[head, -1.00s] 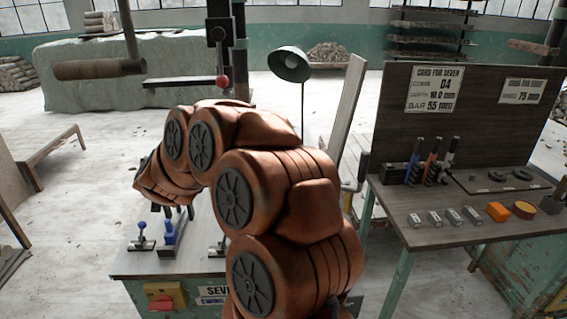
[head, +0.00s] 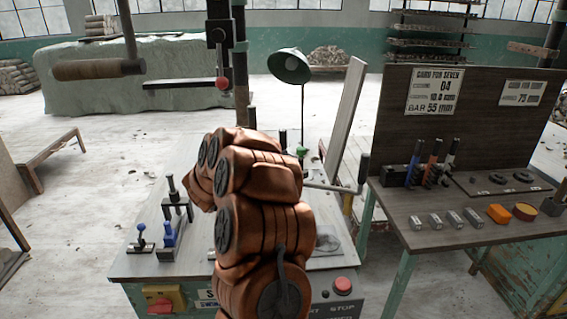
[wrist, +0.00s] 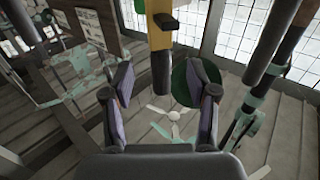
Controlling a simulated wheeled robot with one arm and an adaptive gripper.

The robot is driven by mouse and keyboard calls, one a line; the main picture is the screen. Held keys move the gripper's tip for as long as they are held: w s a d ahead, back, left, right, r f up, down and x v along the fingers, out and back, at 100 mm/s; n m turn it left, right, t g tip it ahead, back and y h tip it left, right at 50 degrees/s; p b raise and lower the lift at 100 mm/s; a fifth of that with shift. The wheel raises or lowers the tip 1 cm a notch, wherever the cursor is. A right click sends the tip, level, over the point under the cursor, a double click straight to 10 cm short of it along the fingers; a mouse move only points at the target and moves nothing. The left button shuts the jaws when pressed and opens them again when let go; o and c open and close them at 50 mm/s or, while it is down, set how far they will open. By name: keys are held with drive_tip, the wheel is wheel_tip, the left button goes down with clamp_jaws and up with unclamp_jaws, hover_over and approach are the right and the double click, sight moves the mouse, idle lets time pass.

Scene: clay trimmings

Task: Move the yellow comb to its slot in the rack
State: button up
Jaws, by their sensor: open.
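My gripper (wrist: 163,85) is open in the wrist view, its two dark fingers with purplish pads spread apart. In the head view my arm hides the gripper. A dark block (head: 394,175) on the right bench has upright tools with black, blue and orange handles beside it; it may be the rack. No yellow comb is clearly visible in the head view.
The left work table (head: 130,264) carries blue-handled clamps (head: 168,234). A lever (head: 330,187) and a green lamp (head: 289,66) stand behind my arm.

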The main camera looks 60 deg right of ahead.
sight(283, 147)
drive_tip(key=d+p, duration=0.1)
drive_tip(key=d, duration=0.4)
drive_tip(key=shift+s, duration=0.1)
drive_tip(key=shift+d, duration=0.3)
drive_tip(key=shift+c, duration=0.4)
clamp_jaws()
